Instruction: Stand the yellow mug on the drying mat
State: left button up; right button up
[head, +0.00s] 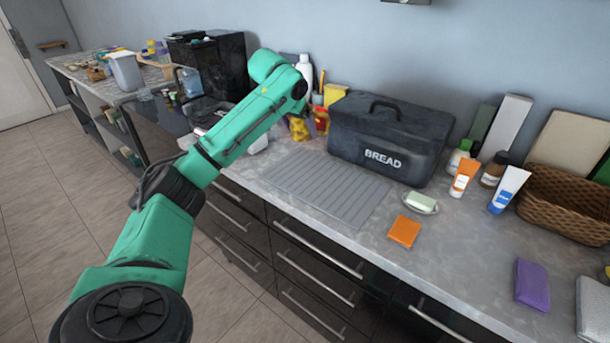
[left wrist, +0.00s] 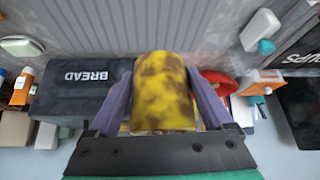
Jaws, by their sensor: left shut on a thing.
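The yellow mug (left wrist: 162,98), mottled with brown, fills the middle of the left wrist view. My left gripper (left wrist: 160,72) is shut on it, one purple finger on each side. In the head view, my green left arm reaches over the counter and hides much of the hand; a yellow patch (head: 299,129) beside it looks like the mug. The drying mat (head: 325,190), grey and ribbed, lies flat and empty in front of the bread bin; it also shows in the left wrist view (left wrist: 150,25). I cannot tell whether the mug touches the counter. My right gripper is not in view.
The dark bread bin (head: 385,138) stands behind the mat. A red object (left wrist: 217,80) is close beside the mug. A soap dish (head: 420,203) and an orange sponge (head: 404,231) lie right of the mat. Tubes and a wicker basket (head: 567,201) stand farther right.

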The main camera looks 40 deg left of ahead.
pick_arm(q)
notch_tip(320, 180, down, 14)
jog(key=shift+f+p, duration=0.1)
jog(key=shift+p, duration=0.3)
jog(key=shift+w+a+f, duration=0.1)
jog(key=shift+f, duration=0.1)
jog(key=o, duration=1.4)
jog(key=shift+s+r, duration=0.2)
jog(key=shift+r, duration=0.15)
jog(key=b+v, duration=0.1)
jog(key=v, duration=1)
jog(key=shift+s+r+b, duration=0.15)
jog(key=shift+b, duration=0.25)
